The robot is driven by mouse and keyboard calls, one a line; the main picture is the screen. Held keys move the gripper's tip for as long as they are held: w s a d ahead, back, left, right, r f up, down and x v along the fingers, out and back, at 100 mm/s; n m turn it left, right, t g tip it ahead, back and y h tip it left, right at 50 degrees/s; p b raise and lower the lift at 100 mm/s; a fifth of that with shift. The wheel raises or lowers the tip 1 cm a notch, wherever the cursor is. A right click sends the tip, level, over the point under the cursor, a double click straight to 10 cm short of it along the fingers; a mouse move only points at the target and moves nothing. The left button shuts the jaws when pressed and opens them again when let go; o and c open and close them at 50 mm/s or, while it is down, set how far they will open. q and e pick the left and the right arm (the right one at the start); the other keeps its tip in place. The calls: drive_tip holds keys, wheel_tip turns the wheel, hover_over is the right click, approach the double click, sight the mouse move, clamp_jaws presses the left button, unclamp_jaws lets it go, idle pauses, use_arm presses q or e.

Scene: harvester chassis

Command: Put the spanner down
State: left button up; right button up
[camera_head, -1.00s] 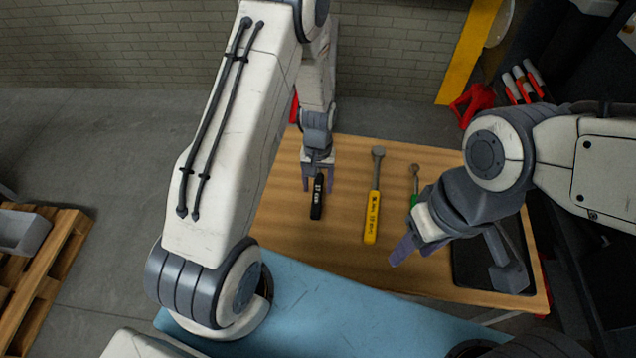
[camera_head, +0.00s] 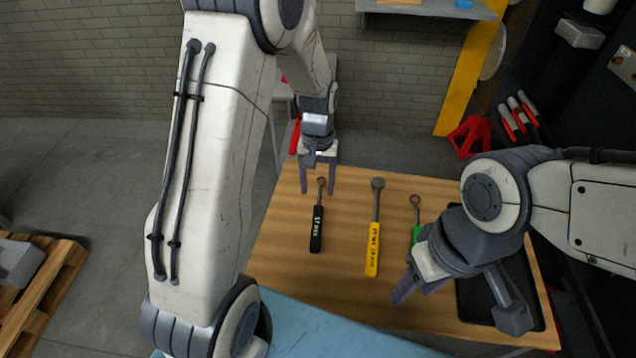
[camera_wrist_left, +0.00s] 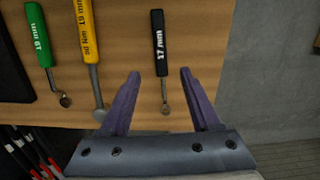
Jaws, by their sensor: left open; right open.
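A black-handled spanner marked 17 mm (camera_head: 317,228) lies on the wooden table (camera_head: 290,270). It also shows in the left wrist view (camera_wrist_left: 159,50), its metal head between and beyond the open fingers. My left gripper (camera_head: 318,190) is open and empty, above the table's far edge by the spanner's head, apart from it. A yellow-handled tool (camera_head: 372,248) and a green-handled 19 mm spanner (camera_head: 415,225) lie to its right. My right gripper (camera_head: 412,290) is open over the right front of the table; it hides part of the green handle.
A black tray (camera_head: 480,300) lies at the table's right side, partly under my right arm. A blue surface (camera_head: 320,335) is at the front. Red-and-white tools (camera_head: 518,115) stand at the back right. Wood left of the black spanner is clear.

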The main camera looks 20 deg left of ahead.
use_arm(q)
drive_tip(key=s+d+r+m, duration=0.5)
drive_tip(key=s+d+r, duration=0.4)
drive_tip(key=s+d, duration=0.15)
drive_tip(key=s+d+r+m, duration=0.1)
drive_tip(key=s+m, duration=0.1)
drive_tip(key=s, duration=0.4)
drive_tip(key=s+d+r+m+t, duration=0.1)
drive_tip(key=s+d+r+m, duration=0.1)
drive_tip(key=s, duration=0.4)
drive_tip(key=shift+s+d+r+m+h, duration=0.2)
drive_tip(key=shift+s+d+m+h, duration=0.1)
drive_tip(key=shift+m, duration=0.5)
drive_tip(key=shift+w, duration=0.1)
